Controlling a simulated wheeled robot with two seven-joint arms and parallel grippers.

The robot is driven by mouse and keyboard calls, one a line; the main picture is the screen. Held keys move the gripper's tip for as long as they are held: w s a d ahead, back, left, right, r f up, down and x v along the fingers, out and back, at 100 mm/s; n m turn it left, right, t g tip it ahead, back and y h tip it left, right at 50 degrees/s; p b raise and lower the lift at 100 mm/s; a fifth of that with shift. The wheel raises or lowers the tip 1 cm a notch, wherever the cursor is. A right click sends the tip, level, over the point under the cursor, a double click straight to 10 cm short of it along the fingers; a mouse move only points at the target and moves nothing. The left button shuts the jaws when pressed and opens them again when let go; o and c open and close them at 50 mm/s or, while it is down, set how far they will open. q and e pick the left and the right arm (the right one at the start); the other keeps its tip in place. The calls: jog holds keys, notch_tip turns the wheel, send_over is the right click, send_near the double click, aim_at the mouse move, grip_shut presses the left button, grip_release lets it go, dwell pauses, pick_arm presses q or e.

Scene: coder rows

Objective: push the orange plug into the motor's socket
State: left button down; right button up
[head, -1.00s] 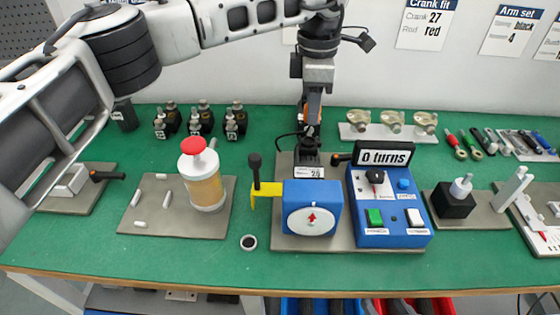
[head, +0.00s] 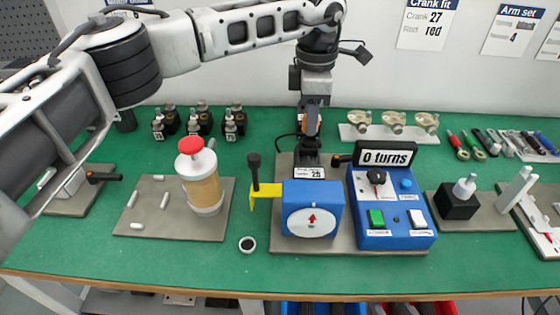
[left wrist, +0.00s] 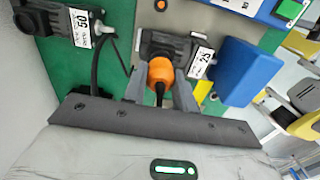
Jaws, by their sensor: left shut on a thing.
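The orange plug (left wrist: 161,72) is between the fingers of my left gripper (left wrist: 160,88) in the left wrist view, its black cable trailing back toward the wrist. The gripper is shut on it. Just beyond the plug is the dark motor (left wrist: 172,45) with a white number label. The plug hides the socket, and I cannot tell whether the plug is in it or only against it. In the head view my left gripper (head: 309,124) points down above the motor (head: 307,160), which stands behind the blue box with the dial. My right gripper is not in view.
The blue dial box (head: 312,207) and the blue control box (head: 388,212) with a "0 turns" display stand close in front of the motor. A dispenser with a red knob (head: 200,180) stands to the left. Several spare motors (head: 198,123) stand at the back left.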

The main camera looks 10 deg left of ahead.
pick_arm(q)
jog(key=shift+f, duration=0.1)
jog(key=shift+f, duration=0.25)
jog(key=shift+f+b, duration=0.2)
jog(key=shift+b, duration=0.1)
jog(key=shift+s+f, duration=0.1)
jog(key=shift+f, duration=0.6)
dwell(1.4)
